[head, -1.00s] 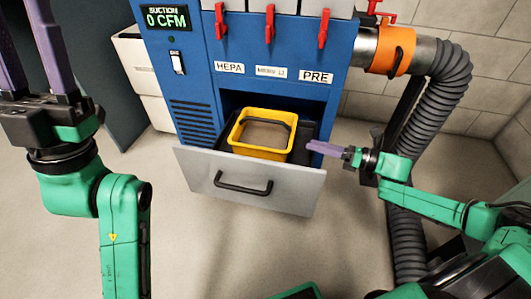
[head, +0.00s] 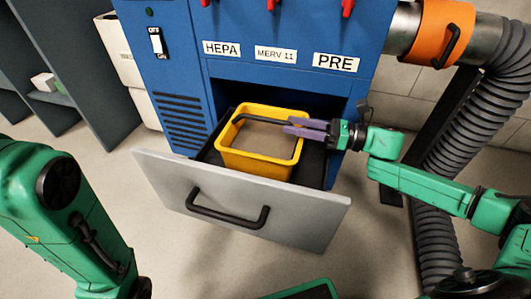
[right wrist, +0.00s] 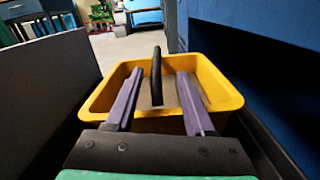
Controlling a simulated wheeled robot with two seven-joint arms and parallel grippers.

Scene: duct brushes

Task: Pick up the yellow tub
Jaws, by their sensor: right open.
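The yellow tub (head: 258,162) sits in the pulled-out drawer (head: 240,200) of the blue cabinet. It holds a flat grey-brown fill, and a black handle (head: 262,121) arches over it. My right gripper (head: 287,127) reaches in from the right over the tub's rim. In the right wrist view its two purple fingers (right wrist: 155,90) are apart, with the handle (right wrist: 156,75) standing between and beyond them, and the yellow tub (right wrist: 222,90) around and below. Whether the fingers touch the handle cannot be told. My left arm shows at the left; its gripper is out of view.
The grey drawer front with its black pull (head: 227,213) stands before the tub. The blue cabinet (head: 285,75) rises behind it, with HEPA, MERV 11 and PRE labels. A ribbed grey hose (head: 470,130) hangs at the right. The floor on the left is clear.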

